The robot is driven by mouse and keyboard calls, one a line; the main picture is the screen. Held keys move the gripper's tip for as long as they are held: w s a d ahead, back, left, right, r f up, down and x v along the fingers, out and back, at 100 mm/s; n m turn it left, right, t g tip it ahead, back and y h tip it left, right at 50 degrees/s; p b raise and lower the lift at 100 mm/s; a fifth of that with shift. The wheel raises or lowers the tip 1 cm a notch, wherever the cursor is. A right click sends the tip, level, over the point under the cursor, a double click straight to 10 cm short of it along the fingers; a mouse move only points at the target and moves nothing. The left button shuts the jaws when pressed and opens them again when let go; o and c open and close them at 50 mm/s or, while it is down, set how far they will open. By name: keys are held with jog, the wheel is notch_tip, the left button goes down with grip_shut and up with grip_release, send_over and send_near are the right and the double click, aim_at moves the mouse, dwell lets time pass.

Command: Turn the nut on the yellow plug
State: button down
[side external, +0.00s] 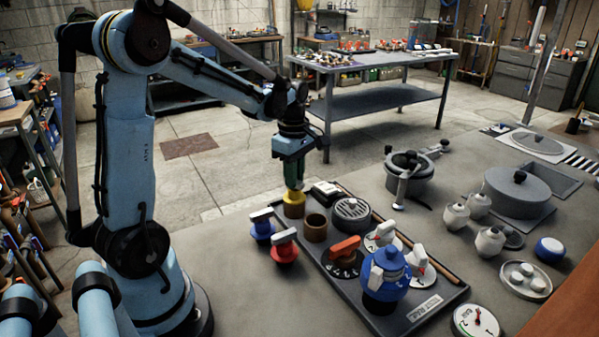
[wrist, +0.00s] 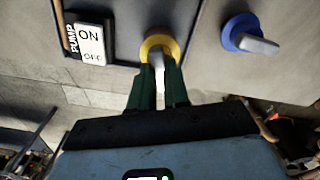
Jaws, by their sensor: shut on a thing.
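The yellow plug (side external: 293,197) stands upright at the back left corner of the dark tray, over a brown socket (side external: 293,210). In the wrist view the yellow plug (wrist: 152,40) shows as a yellow ring at the top middle. Its pale grey nut (wrist: 158,62) runs down between my fingers. My gripper (side external: 293,180) points straight down onto the plug from above. Its green fingers (wrist: 160,72) are shut on the nut, one on each side. The fingers hide the nut in the side view.
A blue plug (side external: 262,226) and a red plug (side external: 285,247) with grey handles stand left of the tray (side external: 425,300). An ON/OFF pump switch (wrist: 90,42) is close by.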

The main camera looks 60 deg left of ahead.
jog(key=m, duration=0.4)
jog(key=shift+m, duration=0.3)
jog(key=m, duration=1.5)
jog(key=shift+m, duration=0.3)
jog(key=m, duration=1.5)
jog(key=shift+m, duration=2.3)
